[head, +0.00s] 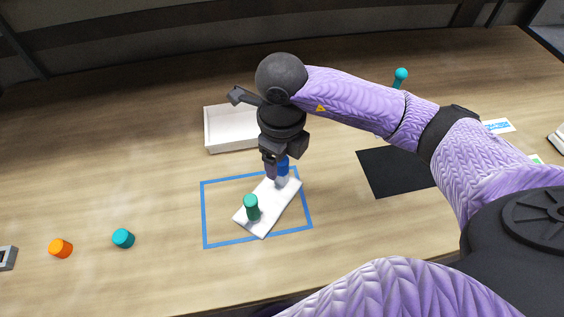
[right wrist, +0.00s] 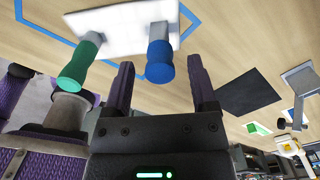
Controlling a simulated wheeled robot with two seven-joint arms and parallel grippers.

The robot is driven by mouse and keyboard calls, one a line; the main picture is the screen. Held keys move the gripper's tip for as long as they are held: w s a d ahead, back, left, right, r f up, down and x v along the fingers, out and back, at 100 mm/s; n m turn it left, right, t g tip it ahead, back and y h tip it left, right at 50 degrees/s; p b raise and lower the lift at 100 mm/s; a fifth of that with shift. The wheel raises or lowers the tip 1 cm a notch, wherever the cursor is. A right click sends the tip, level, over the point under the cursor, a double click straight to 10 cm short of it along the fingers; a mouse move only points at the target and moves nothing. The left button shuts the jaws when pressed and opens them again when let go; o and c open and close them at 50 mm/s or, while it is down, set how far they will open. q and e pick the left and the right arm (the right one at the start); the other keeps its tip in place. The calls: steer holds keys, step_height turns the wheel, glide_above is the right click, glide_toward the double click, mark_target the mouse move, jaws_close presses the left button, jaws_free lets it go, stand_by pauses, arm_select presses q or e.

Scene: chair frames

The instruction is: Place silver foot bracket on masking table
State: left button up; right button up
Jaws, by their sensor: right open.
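A pale white-silver plate (head: 272,212) lies at an angle inside a blue rectangle outline (head: 204,215) on the table. A green peg (head: 251,207) and a blue peg (head: 283,168) stand on it; I cannot tell for sure whether this is the silver foot bracket. My right gripper (head: 275,172) is open at the blue peg. In the right wrist view the blue peg (right wrist: 159,62) shows between the two fingers of my right gripper (right wrist: 160,72), with gaps on both sides, and the plate (right wrist: 120,28) lies beyond. My left gripper is not in view.
A white tray (head: 208,130) stands behind the right gripper. A black mat (head: 388,172) lies to the right. A teal cylinder (head: 123,238), an orange cylinder (head: 60,248) and a grey part (head: 7,258) are at left. A teal peg (head: 400,76) stands at back right. Bare table surrounds the rectangle.

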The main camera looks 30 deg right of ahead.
step_height(320, 180, up, 8)
steer(key=shift+r+p, duration=0.1)
steer(key=shift+p, duration=0.75)
steer(key=shift+r, duration=0.15)
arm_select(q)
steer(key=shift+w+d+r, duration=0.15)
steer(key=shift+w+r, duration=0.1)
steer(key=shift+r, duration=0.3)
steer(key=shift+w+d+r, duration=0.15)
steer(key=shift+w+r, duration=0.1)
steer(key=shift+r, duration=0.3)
